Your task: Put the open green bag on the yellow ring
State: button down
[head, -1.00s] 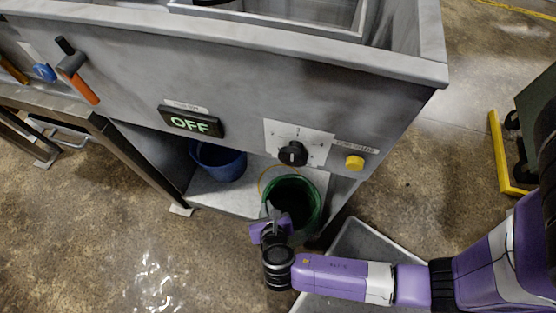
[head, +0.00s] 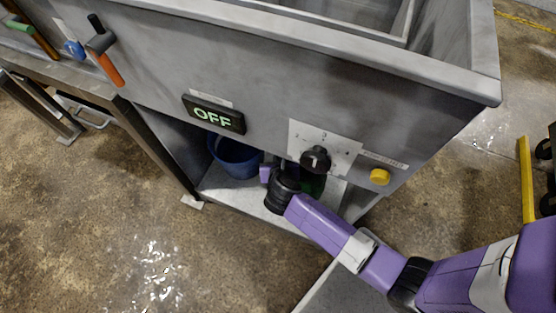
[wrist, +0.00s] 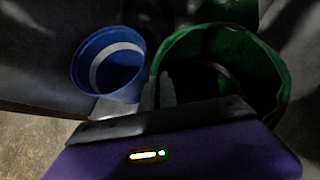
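The open green bag (wrist: 273,58) shows in the wrist view as a wide round mouth with a dark inside. In the head view only a small part of the green bag (head: 314,185) shows, behind my arm under the control panel. My gripper (wrist: 158,88) has its two fingers close together at the bag's left rim, and they look shut on it. In the head view my gripper (head: 283,171) is partly hidden below the panel. I cannot make out the yellow ring now; a pale arc inside the bag's mouth is too dark to identify.
A blue bin (wrist: 107,68) stands left of the bag, and also shows in the head view (head: 236,158) on the grey shelf (head: 232,190). A table leg stands left.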

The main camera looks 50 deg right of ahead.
jog(key=shift+w+d, duration=0.25)
jog(key=f+b, duration=0.1)
jog(key=f, duration=0.1)
jog(key=f+b, duration=0.1)
jog(key=shift+w+d+f, duration=0.2)
jog(key=shift+f, duration=0.15)
jog(key=shift+r, duration=0.1)
jog(key=c, duration=1.6)
grip_release()
jog(key=shift+c, duration=0.2)
jog(key=p+v, duration=0.3)
jog(key=v, duration=0.9)
jog(key=shift+p, duration=0.4)
